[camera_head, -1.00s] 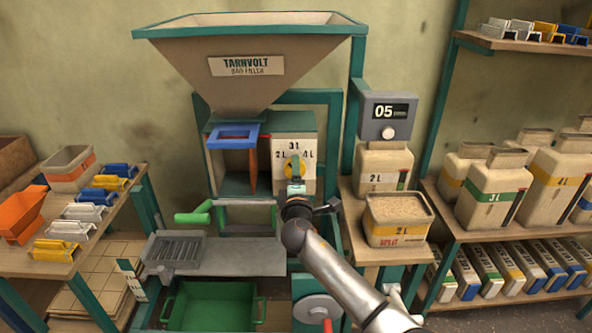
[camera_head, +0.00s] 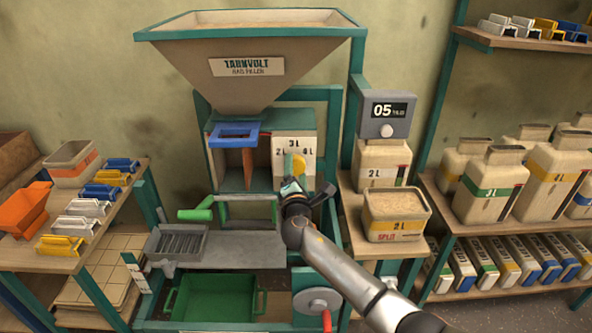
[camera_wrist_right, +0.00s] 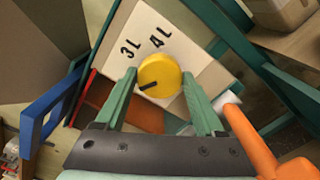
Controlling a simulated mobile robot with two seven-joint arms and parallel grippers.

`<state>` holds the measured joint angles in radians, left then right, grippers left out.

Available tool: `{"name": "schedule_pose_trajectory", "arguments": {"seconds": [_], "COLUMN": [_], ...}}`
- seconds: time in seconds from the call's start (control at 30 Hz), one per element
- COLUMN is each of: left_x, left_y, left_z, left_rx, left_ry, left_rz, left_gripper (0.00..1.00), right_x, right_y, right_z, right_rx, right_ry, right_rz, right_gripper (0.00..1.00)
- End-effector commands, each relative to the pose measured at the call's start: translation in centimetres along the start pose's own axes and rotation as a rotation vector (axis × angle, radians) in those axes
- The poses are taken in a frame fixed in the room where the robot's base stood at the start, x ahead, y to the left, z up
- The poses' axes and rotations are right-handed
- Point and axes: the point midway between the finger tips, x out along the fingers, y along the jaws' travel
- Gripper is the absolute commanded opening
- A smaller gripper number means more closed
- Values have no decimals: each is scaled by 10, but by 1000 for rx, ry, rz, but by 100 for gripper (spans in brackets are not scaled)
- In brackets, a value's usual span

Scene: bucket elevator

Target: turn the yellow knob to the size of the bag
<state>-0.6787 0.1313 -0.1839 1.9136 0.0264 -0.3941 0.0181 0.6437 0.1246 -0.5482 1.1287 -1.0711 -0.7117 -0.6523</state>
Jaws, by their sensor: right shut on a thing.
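The yellow knob (camera_head: 299,165) sits on a pale panel (camera_head: 284,147) of the bag filler, marked 2L at left, 3L at top and 4L at right. My right gripper (camera_head: 294,181) reaches it from below and partly covers it. In the right wrist view the knob (camera_wrist_right: 160,76) lies between the two green fingers of my right gripper (camera_wrist_right: 162,92), which is shut on it. The knob's black mark points to the lower left there, away from the visible 3L and 4L labels. A bag marked 2L (camera_head: 383,160) stands under the display. My left gripper is out of view.
The display (camera_head: 390,111) reads 05. An open tub marked 2L (camera_head: 397,213) stands right of my arm. A blue frame (camera_head: 235,133) and a green handle (camera_head: 196,213) are left of the panel. Shelves with bags (camera_head: 489,185) stand at right, a table with coloured clips (camera_head: 88,206) at left.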

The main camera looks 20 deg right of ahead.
Motion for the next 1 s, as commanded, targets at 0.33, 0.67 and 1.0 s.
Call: {"name": "schedule_pose_trajectory", "arguments": {"seconds": [0.33, 0.67, 1.0], "left_x": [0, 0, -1], "left_y": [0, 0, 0], "left_z": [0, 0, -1], "left_rx": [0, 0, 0], "left_ry": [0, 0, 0], "left_rz": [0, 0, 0], "left_gripper": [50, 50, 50], "right_x": [0, 0, -11], "right_y": [-2, -1, -1], "right_z": [0, 0, 0], "right_rx": [-11, -6, -5], "right_ry": [0, 0, 0], "right_rz": [-1, 0, -1], "right_gripper": [73, 100, 100]}}
